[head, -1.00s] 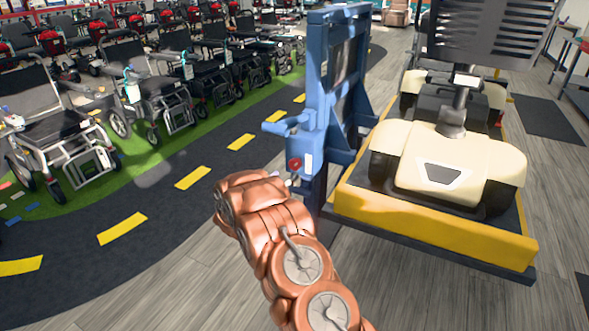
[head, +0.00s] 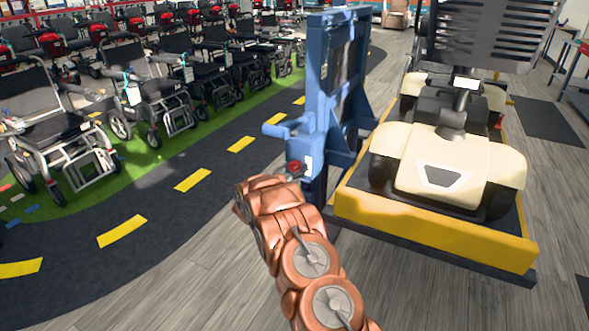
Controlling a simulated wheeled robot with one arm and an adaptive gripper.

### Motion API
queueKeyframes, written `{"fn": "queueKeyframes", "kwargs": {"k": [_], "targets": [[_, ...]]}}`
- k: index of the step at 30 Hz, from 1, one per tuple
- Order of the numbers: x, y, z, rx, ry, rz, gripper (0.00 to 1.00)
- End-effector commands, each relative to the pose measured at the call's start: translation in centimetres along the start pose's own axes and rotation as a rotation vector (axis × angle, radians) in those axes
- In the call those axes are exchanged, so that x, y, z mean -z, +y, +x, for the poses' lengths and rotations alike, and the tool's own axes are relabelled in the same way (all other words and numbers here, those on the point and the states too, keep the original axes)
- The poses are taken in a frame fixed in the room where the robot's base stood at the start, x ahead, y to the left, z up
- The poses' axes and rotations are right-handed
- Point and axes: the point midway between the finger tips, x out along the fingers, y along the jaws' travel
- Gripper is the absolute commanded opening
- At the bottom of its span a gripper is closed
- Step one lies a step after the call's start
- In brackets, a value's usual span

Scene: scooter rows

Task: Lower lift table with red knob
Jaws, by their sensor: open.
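The blue lift table (head: 321,100) has an upright blue frame and a yellow-edged platform (head: 430,235) at the right. The red knob (head: 294,167) sits on a blue box low on the frame's left side. My copper-coloured arm reaches up from the bottom centre toward this box. My gripper (head: 292,179) is at the arm's far end, just below the red knob in the picture. Only a small bit of it shows; the arm hides the rest. The jaws are open. I cannot tell whether they touch the knob.
A cream scooter (head: 452,165) stands on the platform, with a dark seat above it. Wheelchairs and scooters (head: 165,95) stand in rows on green turf at the left. A dark track with yellow dashes (head: 193,180) curves past. The grey plank floor (head: 180,265) at front left is clear.

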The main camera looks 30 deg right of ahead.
Motion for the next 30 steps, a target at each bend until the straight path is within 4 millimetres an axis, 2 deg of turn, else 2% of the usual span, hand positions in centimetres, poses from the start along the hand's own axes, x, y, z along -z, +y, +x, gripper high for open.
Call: {"fn": "queueKeyframes", "kwargs": {"k": [2,19,30], "targets": [[0.00,-0.01,-0.02,0.000,0.000,0.000,0.73],[0.01,-0.06,-0.06,0.001,0.000,0.000,0.14],[-0.13,-0.19,-0.12,0.003,0.001,0.067,0.14]]}}
